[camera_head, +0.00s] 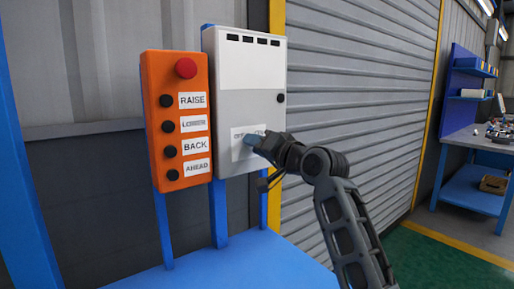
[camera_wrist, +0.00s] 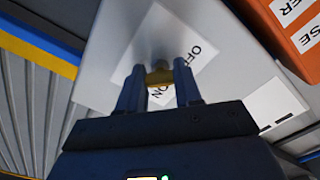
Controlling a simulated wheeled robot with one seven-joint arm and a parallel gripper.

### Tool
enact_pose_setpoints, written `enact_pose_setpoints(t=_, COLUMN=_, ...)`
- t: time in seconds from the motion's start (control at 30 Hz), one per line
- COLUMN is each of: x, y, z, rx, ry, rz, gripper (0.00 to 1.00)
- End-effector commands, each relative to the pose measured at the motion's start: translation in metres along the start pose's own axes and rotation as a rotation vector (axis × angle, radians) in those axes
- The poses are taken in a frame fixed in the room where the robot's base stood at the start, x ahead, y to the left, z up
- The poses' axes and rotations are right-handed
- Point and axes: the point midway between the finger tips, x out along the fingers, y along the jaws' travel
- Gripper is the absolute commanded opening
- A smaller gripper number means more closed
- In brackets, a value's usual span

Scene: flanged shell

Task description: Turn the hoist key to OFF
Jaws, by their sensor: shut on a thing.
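The hoist key (camera_wrist: 160,76) is a small brass-coloured piece on a white label (camera_wrist: 192,45) with OFF and ON printed on it. The label is on the front of a pale grey box (camera_head: 232,103), and it also shows in the head view (camera_head: 243,147). My gripper (camera_wrist: 159,82) is shut on the key, with a finger on each side of it, as the wrist view shows. In the head view my gripper (camera_head: 252,140) reaches the box from the right and hides the key and part of the label.
An orange control box (camera_head: 176,120) with a red button and black buttons stands left of the grey box. Both are on blue posts above a blue surface (camera_head: 235,268). A ribbed shutter (camera_head: 365,100) is behind, and a blue workbench (camera_head: 473,185) stands at far right.

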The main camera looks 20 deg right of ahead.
Motion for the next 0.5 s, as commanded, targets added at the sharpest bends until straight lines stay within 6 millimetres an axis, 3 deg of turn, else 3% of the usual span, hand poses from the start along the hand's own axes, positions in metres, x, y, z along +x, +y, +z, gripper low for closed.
enact_pose_setpoints(t=0.3, x=0.0002, y=0.0019, z=0.003, rx=0.002, ry=-0.006, rz=0.003, gripper=0.04)
enact_pose_setpoints(t=0.33, x=0.0002, y=0.0019, z=0.0031, rx=0.002, ry=-0.006, rz=0.004, gripper=0.37)
enact_pose_setpoints(t=0.5, x=0.0002, y=0.0012, z=0.002, rx=0.001, ry=-0.004, rz=0.002, gripper=0.53)
